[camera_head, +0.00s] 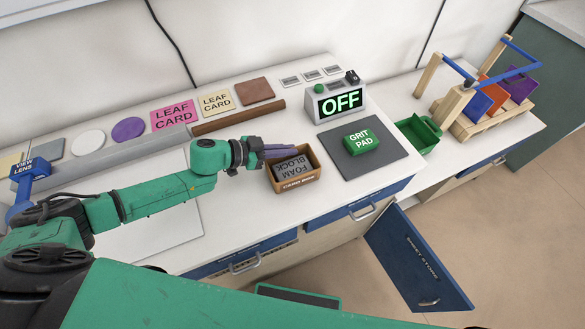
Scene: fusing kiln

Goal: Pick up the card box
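The card box (297,185) is a small open brown box on the white worktop, with its name on the front wall. A grey foam block (292,168) with lettering sits inside it. My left gripper (280,152) reaches in from the left, its purple-grey fingers at the back left rim of the box. The fingers overlap one another in this view, so I cannot tell their gap or whether they touch the rim. My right gripper is not in view.
A green grit pad (361,140) lies on a dark mat (386,153) right of the box. A display reading OFF (341,101) stands behind. A brown bar (238,118) and leaf cards lie at the back. A blue door (416,258) hangs open below the worktop.

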